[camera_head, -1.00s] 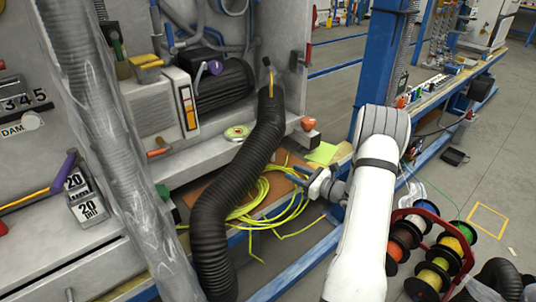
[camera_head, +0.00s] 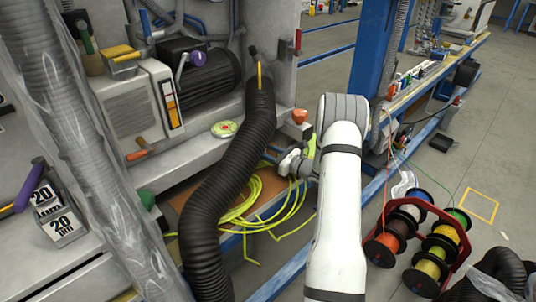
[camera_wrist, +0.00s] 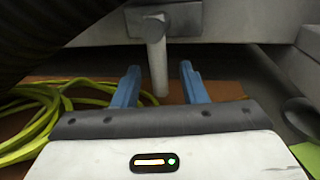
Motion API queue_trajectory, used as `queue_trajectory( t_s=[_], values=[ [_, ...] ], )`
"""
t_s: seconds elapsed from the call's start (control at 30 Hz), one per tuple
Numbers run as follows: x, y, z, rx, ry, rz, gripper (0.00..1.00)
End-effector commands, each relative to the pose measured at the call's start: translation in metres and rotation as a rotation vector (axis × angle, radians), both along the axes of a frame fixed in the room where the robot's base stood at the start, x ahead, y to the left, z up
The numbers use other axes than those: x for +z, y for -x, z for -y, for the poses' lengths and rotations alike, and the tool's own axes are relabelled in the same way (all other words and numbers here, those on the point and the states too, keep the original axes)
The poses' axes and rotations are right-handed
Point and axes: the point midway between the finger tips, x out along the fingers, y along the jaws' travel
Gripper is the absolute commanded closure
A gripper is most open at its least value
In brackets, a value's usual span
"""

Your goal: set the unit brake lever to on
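My gripper (camera_head: 270,154) has its blue fingers under the overhanging front edge of the grey unit (camera_head: 185,150). In the wrist view, the fingers are spread open. An orange knob (camera_head: 299,116) stands on the unit's corner above my gripper.
A thick black corrugated hose (camera_head: 228,170) runs down just left of my gripper. Yellow-green cable (camera_head: 272,213) lies coiled on the shelf below. A rack of cable spools (camera_head: 430,240) stands on the floor to the right. A blue post (camera_head: 373,60) rises behind my arm.

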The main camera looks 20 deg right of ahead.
Motion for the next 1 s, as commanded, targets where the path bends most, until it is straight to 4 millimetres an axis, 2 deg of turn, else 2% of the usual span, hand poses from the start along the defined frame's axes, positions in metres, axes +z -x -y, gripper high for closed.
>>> queue_trajectory(
  t_s=[0.23, 0.7, 1.0],
  values=[
    [0.0003, -0.0012, -0.0018, 0.002, 0.000, 0.000, 0.61],
    [0.0002, -0.0011, -0.0023, 0.003, 0.001, -0.001, 1.00],
    [0.0001, -0.0012, -0.0026, 0.003, 0.001, -0.001, 1.00]
  ],
)
